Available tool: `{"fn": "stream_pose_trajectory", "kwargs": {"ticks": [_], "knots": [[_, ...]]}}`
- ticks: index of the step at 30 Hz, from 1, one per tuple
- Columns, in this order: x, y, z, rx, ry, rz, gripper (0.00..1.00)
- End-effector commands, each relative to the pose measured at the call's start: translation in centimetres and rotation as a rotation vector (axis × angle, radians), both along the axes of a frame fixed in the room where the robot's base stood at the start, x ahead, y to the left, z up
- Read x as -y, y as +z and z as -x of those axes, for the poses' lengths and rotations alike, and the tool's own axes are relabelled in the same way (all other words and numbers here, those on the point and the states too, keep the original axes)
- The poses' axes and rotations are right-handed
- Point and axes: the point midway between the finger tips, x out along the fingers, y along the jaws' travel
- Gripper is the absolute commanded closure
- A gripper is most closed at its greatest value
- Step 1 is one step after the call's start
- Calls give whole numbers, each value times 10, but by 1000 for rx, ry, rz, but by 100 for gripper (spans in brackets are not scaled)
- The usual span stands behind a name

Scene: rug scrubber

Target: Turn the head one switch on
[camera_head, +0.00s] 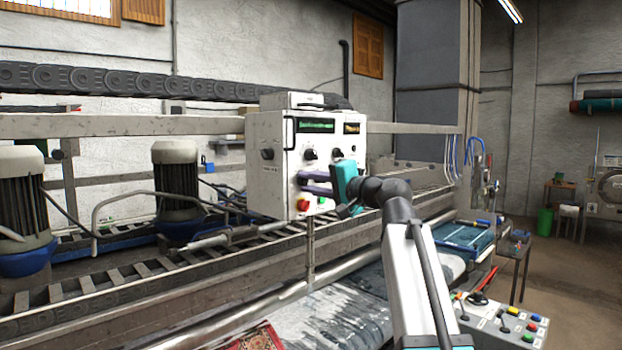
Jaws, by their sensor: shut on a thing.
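A white control box (274,170) stands on the machine frame in the middle of the view, with a green display and several black rotary switches (310,154) on its face. Their labels are too small to read, so I cannot tell which is head one. My gripper (302,183), teal with purple fingers, reaches in from the right to the lower part of the front face. The fingers are shut on a small part there, seemingly a switch, which they mostly hide. Its setting cannot be seen.
A red button (303,205) and a green one (322,201) sit just below my fingers. Scrubber motors (176,180) stand to the left. A grey panel with coloured buttons (500,322) is at the lower right. Open floor lies at the right.

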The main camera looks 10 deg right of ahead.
Motion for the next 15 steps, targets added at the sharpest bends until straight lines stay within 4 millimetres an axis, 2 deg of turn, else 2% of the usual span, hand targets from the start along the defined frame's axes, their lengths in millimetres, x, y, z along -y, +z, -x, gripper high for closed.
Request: {"fn": "stream_pose_trajectory", "kwargs": {"ticks": [15], "knots": [[1,1,-1,-56,-3,-89,100]]}}
